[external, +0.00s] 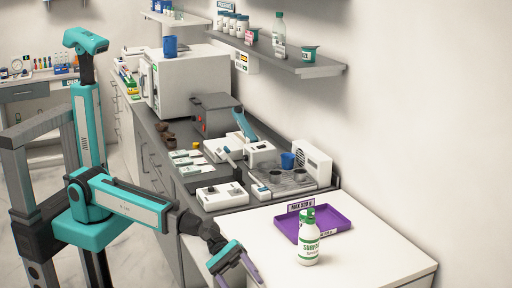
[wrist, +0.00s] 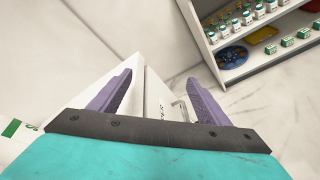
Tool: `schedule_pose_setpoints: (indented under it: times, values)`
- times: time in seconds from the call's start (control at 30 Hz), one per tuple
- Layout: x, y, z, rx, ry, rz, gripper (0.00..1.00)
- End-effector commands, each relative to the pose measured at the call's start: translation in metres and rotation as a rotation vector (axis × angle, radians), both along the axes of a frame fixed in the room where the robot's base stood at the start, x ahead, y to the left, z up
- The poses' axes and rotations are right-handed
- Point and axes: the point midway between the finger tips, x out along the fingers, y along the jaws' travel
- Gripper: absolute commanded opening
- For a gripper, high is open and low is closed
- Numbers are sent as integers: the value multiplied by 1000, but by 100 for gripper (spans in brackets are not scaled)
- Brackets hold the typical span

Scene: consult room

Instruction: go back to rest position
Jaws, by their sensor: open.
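My gripper (external: 240,276) hangs low beside the front left edge of the white table (external: 375,262), apart from everything on it. In the wrist view the two purple fingers of my gripper (wrist: 160,80) are spread with nothing between them. A white bottle with a green cap and green label (external: 308,247) stands upright on the white table, to the right of my gripper. Behind it is a purple tray (external: 342,217) with a label sign at its back; the bottle hides part of the tray's front edge.
A grey counter holds a white balance-like device (external: 222,195), a blue cup (external: 288,160) and a large white box-shaped machine (external: 190,85). A wall shelf (external: 310,68) with bottles overhangs it. In the wrist view, shelves (wrist: 235,78) hold vials and boxes. Floor is clear at left.

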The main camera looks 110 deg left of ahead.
Motion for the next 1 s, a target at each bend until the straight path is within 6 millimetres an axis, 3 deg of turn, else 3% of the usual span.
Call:
schedule_pose_setpoints:
  times: [0.27, 0.47, 0.7, 1.0]
  values:
    - [-27, -3, -78, 218, 18, -119, 70]
    - [-59, 7, -154, 406, 51, -245, 70]
    - [-117, 28, -251, 637, 103, -453, 70]
    - [-206, 63, -354, 867, 175, -766, 70]
